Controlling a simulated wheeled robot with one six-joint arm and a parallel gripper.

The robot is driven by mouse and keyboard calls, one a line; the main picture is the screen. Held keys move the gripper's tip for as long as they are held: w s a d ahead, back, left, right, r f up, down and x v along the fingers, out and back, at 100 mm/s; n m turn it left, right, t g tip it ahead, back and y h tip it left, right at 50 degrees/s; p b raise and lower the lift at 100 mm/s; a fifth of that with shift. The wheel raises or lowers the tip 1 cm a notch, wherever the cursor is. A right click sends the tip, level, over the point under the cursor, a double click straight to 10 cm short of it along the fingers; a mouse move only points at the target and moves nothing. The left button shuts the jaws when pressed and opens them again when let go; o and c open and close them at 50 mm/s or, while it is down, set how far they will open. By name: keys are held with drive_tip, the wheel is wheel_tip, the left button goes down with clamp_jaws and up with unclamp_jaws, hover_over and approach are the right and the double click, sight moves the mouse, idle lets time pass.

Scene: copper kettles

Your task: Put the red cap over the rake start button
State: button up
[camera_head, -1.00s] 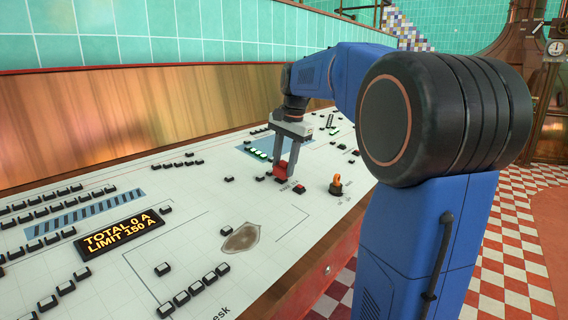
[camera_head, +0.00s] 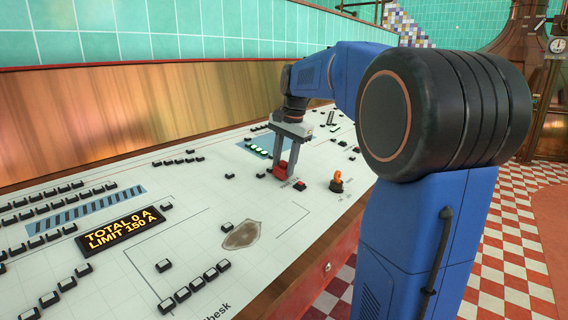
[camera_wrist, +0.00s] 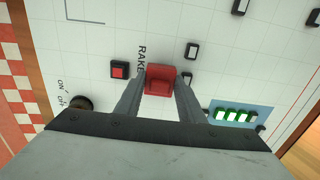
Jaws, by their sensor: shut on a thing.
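The red cap (camera_wrist: 160,80) is a small red block between the two grey fingers of my gripper (camera_wrist: 160,86) in the wrist view. The fingers are shut on its sides. In the head view the cap (camera_head: 281,168) is low over the desk, under my gripper (camera_head: 284,160); I cannot tell whether it touches the desk. The rake start button (camera_wrist: 119,69) is a red square in a black frame, left of the cap in the wrist view, with the RAKE lettering between them. In the head view the button (camera_head: 300,186) is uncovered, in front and right of the cap.
An orange rotary switch (camera_head: 336,181) stands right of the button; its dark knob (camera_wrist: 80,103) shows in the wrist view. Green-lit keys (camera_wrist: 234,115) lie on a blue panel. Several black-framed keys and an amber display (camera_head: 120,228) are on the white desk.

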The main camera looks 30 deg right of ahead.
drive_tip(key=shift+f, duration=0.35)
drive_tip(key=o, duration=1.1)
drive_tip(key=shift+r, duration=0.1)
drive_tip(key=shift+v, duration=3.85)
